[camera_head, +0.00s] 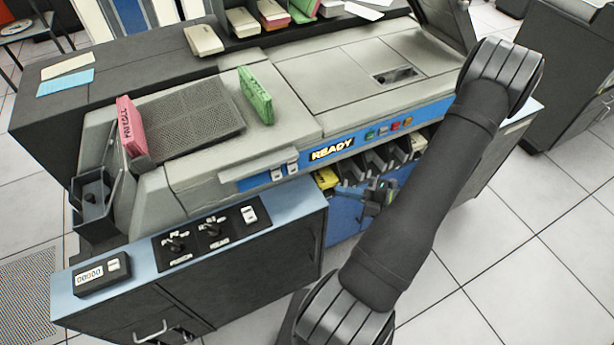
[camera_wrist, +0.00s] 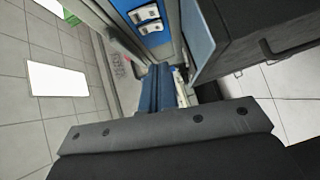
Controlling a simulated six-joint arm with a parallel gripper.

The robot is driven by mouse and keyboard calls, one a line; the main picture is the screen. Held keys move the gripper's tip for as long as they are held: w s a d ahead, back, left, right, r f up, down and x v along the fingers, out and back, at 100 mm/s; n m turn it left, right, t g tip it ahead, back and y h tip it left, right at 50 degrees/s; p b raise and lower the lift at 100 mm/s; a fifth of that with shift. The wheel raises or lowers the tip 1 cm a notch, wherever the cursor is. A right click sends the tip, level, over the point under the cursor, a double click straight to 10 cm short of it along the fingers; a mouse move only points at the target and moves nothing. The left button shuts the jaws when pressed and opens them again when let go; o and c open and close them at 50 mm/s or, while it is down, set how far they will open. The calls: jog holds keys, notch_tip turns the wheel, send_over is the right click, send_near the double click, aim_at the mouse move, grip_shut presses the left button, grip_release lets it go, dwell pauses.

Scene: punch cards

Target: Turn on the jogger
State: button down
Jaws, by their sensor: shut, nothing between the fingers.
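No part is readably labelled as the jogger, so I cannot tell for sure which switch belongs to it. A black panel (camera_head: 207,236) on the blue-topped cabinet carries two metal toggle levers (camera_head: 175,243) and a white rocker switch (camera_head: 249,214). Two more white rocker switches (camera_head: 286,170) sit on the blue strip of the grey machine; a similar pair (camera_wrist: 147,18) shows at the top of the wrist view. My gripper (camera_head: 378,195) is shut and empty, in front of the machine's card pockets, right of the cabinet and apart from the switches.
The grey machine (camera_head: 345,75) bears a lit READY sign (camera_head: 332,149) and several coloured buttons. A pink card deck (camera_head: 131,127) and a green one (camera_head: 256,95) stand on it. A counter box (camera_head: 103,272) sits at the cabinet's left end. Floor is free at the right.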

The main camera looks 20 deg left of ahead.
send_near(290, 174)
jog(key=s+a, duration=0.3)
jog(key=shift+w+a+f, duration=0.2)
jog(key=shift+w+a, duration=0.9)
jog(key=shift+w, duration=0.15)
jog(key=shift+w+a, duration=0.25)
jog(key=shift+w, duration=0.05)
